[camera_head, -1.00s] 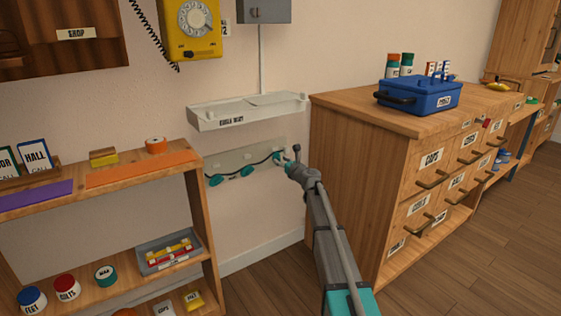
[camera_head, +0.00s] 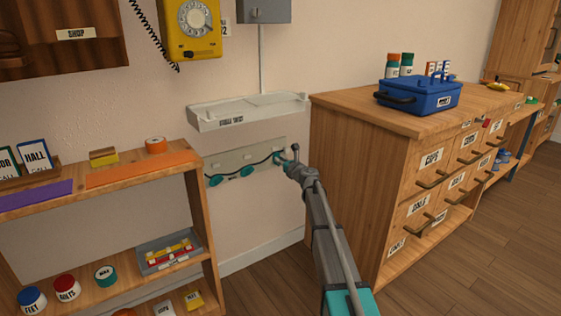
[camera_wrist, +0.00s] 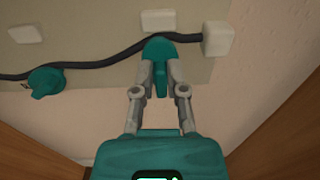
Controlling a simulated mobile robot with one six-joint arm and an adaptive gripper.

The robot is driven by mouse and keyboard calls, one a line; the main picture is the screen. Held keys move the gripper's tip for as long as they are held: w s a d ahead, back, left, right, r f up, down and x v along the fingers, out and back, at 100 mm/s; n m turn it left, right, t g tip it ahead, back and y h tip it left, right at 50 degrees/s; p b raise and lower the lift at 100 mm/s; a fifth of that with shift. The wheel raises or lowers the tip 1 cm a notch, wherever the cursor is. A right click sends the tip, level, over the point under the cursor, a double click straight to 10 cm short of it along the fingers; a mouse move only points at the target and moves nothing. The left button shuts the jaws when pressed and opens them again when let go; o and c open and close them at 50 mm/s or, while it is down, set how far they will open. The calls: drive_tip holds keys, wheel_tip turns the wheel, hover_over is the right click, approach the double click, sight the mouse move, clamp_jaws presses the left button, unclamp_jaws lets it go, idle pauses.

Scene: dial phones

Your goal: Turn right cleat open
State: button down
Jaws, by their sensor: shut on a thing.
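The right cleat (camera_wrist: 158,49) is teal and sits on a pale wall plate (camera_head: 231,159) under a white shelf. In the wrist view my gripper (camera_wrist: 160,75) has its two fingers closed on the cleat's downward-pointing part. In the head view my gripper (camera_head: 289,160) reaches the right end of the plate and covers most of that cleat. A dark cable (camera_wrist: 110,57) runs along the plate and passes behind the held cleat. Another teal cleat (camera_wrist: 46,82) is to the left, apart from my gripper.
A wooden drawer cabinet (camera_head: 363,165) stands close to the right of my arm. A wooden shelf unit (camera_head: 200,215) stands to the left. The white wall shelf (camera_head: 247,110) hangs just above the plate. Bare wall lies below the plate.

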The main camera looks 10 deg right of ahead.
sight(274, 164)
drive_tip(key=shift+a+n, duration=0.1)
drive_tip(key=shift+n, duration=0.4)
drive_tip(key=n, duration=0.4)
drive_tip(key=a+f+n+b, duration=0.1)
drive_tip(key=n, duration=0.8)
drive_tip(key=shift+s+a+f+n, duration=0.2)
drive_tip(key=shift+s+n, duration=0.1)
drive_tip(key=shift+s, duration=0.1)
drive_tip(key=n, duration=0.2)
drive_tip(key=n+b, duration=0.1)
drive_tip(key=n, duration=0.1)
drive_tip(key=shift+f+n, duration=0.3)
drive_tip(key=shift+f, duration=0.05)
drive_tip(key=shift+f+n+b, duration=0.15)
drive_tip(key=shift+n+b, duration=0.05)
drive_tip(key=shift+n, duration=0.8)
drive_tip(key=shift+f+n+b, duration=0.15)
drive_tip(key=shift+n+b, duration=0.05)
drive_tip(key=shift+n, duration=0.8)
drive_tip(key=c, duration=0.7)
unclamp_jaws()
